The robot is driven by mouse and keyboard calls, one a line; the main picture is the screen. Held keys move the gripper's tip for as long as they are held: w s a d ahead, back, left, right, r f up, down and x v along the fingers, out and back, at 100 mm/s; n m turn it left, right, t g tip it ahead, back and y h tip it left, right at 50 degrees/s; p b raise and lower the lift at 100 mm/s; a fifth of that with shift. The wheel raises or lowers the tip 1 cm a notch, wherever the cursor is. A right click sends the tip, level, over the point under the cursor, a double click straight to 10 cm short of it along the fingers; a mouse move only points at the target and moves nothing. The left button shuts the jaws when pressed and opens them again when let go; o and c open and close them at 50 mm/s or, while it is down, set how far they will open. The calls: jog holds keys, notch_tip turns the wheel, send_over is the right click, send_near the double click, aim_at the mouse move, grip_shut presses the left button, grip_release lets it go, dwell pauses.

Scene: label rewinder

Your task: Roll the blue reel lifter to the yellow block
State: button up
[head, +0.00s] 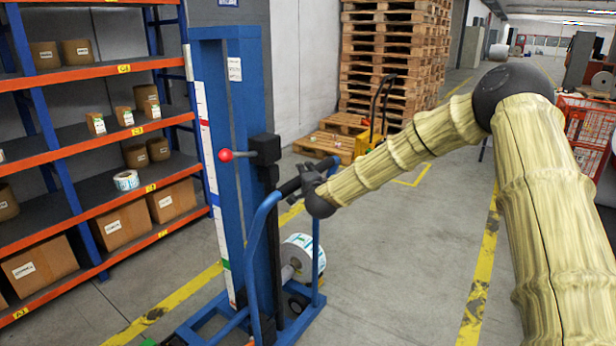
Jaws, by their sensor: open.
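The blue reel lifter (236,130) stands upright at centre left in the head view. It has a tall mast, a red-knobbed lever, a tubular blue push handle (257,225) with dark grips, and a white reel (301,258) low on its right side. My gripper (300,182) is dark and open, at the upper end of the push handle, over or beside its dark grip. I cannot tell whether the fingers touch it. I cannot make out a separate yellow block; a yellow pallet truck (368,142) stands farther back.
Orange and blue shelving (85,205) with boxes is close on the left. Tall stacked pallets (393,50) stand behind, with low pallets (325,146) beside the truck. A red wire cage (590,125) is at the right. Grey floor between yellow lines is clear.

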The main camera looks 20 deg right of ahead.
jog(key=v, duration=1.1)
jog(key=shift+d, duration=0.2)
jog(key=shift+s, duration=0.15)
jog(key=s+a+f+n+g+y, duration=0.1)
jog(key=s+a+f+n+g, duration=0.15)
jog(key=s+f, duration=0.6)
jog(key=s+a+f+n+g+y+p, duration=0.15)
jog(key=s+a+f+n, duration=0.3)
jog(key=f, duration=0.75)
jog(key=s+a+f+n+g+y+b, duration=0.1)
jog(key=s+a+f+n+g, duration=0.2)
jog(key=s+f, duration=0.6)
jog(key=s+f+n+g, duration=0.2)
jog(key=s+f, duration=0.3)
jog(key=s, duration=0.6)
jog(key=s+f+n+g+p, duration=0.1)
jog(key=s+f+n+g, duration=0.2)
jog(key=s, duration=0.8)
jog(key=s+d+f+n+g, duration=0.1)
jog(key=s+f+n+g, duration=0.2)
jog(key=s+f, duration=0.4)
jog(key=s+g, duration=0.1)
jog(key=s, duration=0.4)
jog(key=shift+f+h, duration=0.3)
jog(key=shift+h, duration=0.05)
